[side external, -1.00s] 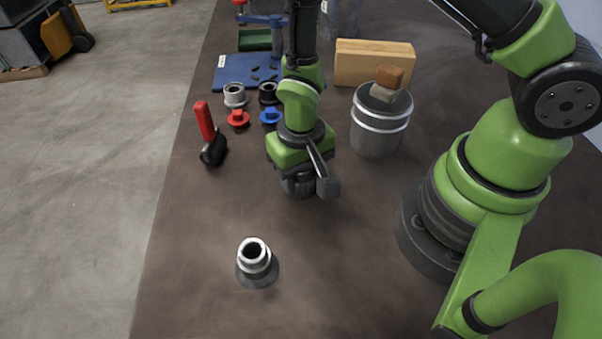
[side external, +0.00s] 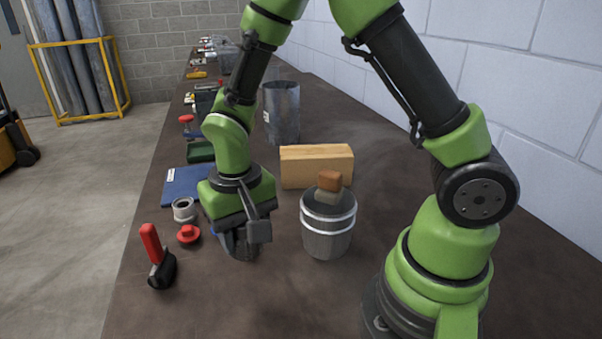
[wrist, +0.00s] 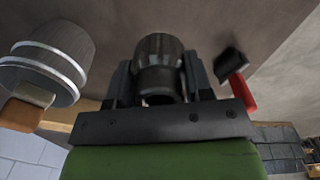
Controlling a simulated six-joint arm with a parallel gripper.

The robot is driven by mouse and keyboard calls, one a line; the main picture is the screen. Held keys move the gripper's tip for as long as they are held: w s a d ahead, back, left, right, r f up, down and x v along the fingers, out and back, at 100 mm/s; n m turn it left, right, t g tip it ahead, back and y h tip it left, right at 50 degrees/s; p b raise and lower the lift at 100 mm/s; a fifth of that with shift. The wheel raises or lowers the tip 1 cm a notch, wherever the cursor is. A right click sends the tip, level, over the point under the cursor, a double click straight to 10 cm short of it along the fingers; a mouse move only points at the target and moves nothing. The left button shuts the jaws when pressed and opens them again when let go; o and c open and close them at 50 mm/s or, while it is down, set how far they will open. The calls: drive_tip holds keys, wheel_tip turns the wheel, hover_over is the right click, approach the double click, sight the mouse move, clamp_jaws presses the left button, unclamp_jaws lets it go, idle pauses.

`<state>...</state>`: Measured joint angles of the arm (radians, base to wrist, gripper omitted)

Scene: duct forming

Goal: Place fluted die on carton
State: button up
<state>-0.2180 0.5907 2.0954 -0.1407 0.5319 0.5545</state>
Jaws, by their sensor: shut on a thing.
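My gripper (side external: 238,245) is shut on a dark metal stepped cylinder, taken as the fluted die (wrist: 158,65). In the wrist view it sits between the two fingers with a hollow end showing; I cannot make out its flutes. In the side view the gripper mostly hides it, low over the table left of the metal bucket. The carton (side external: 317,165) is a tan box lying behind the bucket, up and to the right of my gripper and apart from it. Its top looks bare.
The bucket (side external: 328,235), with brown and grey blocks (side external: 328,187) on top, stands between gripper and robot base. A red-handled tool (side external: 155,255), a red cap (side external: 188,234), a grey ring (side external: 184,209) and a blue mat (side external: 185,184) lie left. A grey cylinder (side external: 281,112) stands behind.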

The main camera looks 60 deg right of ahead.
drive_tip(key=w+d+r+m, duration=0.2)
drive_tip(key=w+d+m, duration=0.15)
drive_tip(key=d, duration=0.45)
drive_tip(key=w+d+r+m, duration=0.2)
drive_tip(key=d+m, duration=0.3)
drive_tip(key=d, duration=0.4)
drive_tip(key=w+d+r+m, duration=0.25)
drive_tip(key=d+m, duration=0.25)
drive_tip(key=d, duration=0.3)
drive_tip(key=s+d+r+m, duration=0.1)
drive_tip(key=s+d+m, duration=0.15)
drive_tip(key=d, duration=0.25)
drive_tip(key=s+d+r+m, duration=0.1)
drive_tip(key=d+m, duration=0.2)
drive_tip(key=d, duration=0.3)
hover_over(320, 156)
wheel_tip(320, 156, down, 5)
drive_tip(key=shift+d+r, duration=0.1)
drive_tip(key=shift+r, duration=0.05)
drive_tip(key=shift+f, duration=2.3)
drive_tip(key=shift+f, duration=0.1)
drive_tip(key=o, duration=1.2)
